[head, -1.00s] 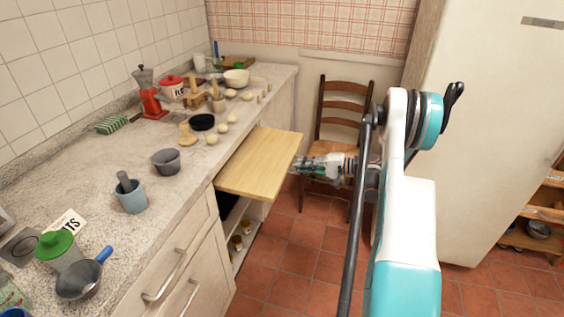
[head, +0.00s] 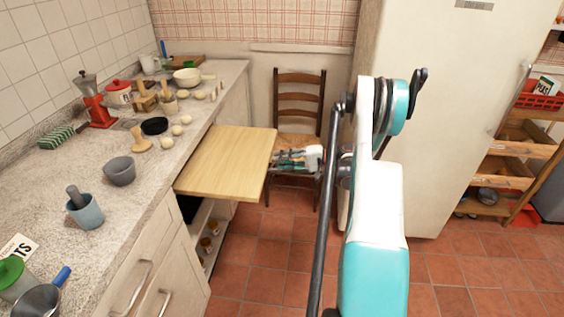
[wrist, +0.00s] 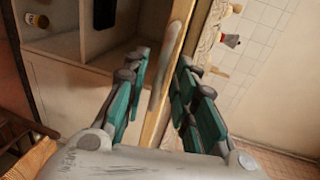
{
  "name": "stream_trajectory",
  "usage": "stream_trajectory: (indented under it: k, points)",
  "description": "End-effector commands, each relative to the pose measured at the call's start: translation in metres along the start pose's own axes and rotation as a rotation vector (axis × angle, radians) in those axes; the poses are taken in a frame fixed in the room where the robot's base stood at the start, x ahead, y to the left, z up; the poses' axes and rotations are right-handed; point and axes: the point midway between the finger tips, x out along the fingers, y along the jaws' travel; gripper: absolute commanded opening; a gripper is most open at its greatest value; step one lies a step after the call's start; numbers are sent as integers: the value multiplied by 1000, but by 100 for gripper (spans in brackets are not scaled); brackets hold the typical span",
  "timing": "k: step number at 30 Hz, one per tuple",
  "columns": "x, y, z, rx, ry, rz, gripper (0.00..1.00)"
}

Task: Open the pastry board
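The pastry board (head: 228,160) is a pale wooden slab. It sticks out level from the counter front, over an open cupboard. My gripper (head: 277,157) is at the board's outer edge, by the front of the chair. In the wrist view my gripper (wrist: 163,62) has its teal fingers spread, one on each side of the board's edge (wrist: 163,95), which runs between them. A gap shows between the fingers and the edge. Whether any finger touches the board is hard to tell.
The counter (head: 60,190) on the left holds bowls, dough balls, a moka pot (head: 92,100) and a blue cup (head: 85,210). A wooden chair (head: 298,105) stands behind my gripper. A fridge (head: 440,120) is on the right. The tiled floor (head: 265,270) in front is clear.

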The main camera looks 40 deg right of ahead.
Motion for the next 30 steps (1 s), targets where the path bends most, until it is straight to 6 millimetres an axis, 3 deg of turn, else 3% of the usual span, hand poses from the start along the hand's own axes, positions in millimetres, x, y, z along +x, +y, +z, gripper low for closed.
stream_trajectory:
  k: [11,14,24,30]
  points:
    - [-6,0,0,0,1,-1,28]
    - [-18,0,-1,1,2,-1,28]
    - [-85,0,-1,1,3,0,28]
    - [-112,0,0,0,2,0,28]
